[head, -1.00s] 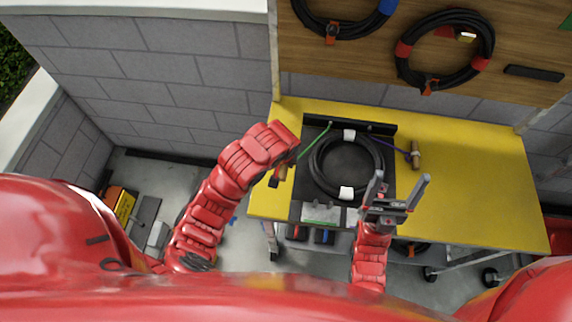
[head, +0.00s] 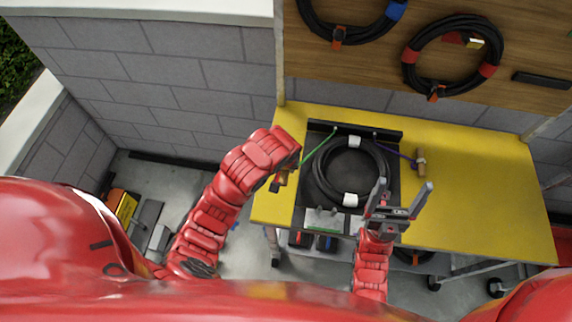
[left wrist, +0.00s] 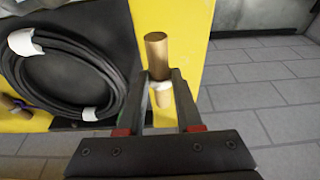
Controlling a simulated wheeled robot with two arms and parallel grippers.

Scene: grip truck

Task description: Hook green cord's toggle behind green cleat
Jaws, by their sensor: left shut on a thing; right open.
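The green cord (head: 318,146) runs from the back bar of the black tray (head: 309,195) toward its left edge. My left gripper (head: 284,177) is shut on the wooden toggle at its end, beside the tray's left edge. In the left wrist view the tan toggle (left wrist: 157,52) stands between the fingertips of my left gripper (left wrist: 160,84). A grey piece with a thin green strip (head: 322,226) is at the tray's front; I cannot tell whether it is the green cleat. My right gripper (head: 398,203) is open and empty over the tray's front right.
A coiled black cable (head: 379,168) with white bands lies in the tray. A purple cord (head: 392,150) leads to another wooden toggle (head: 420,163) on the yellow table (head: 470,190). Cable coils hang on the wooden board (head: 380,60). The table's right side is clear.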

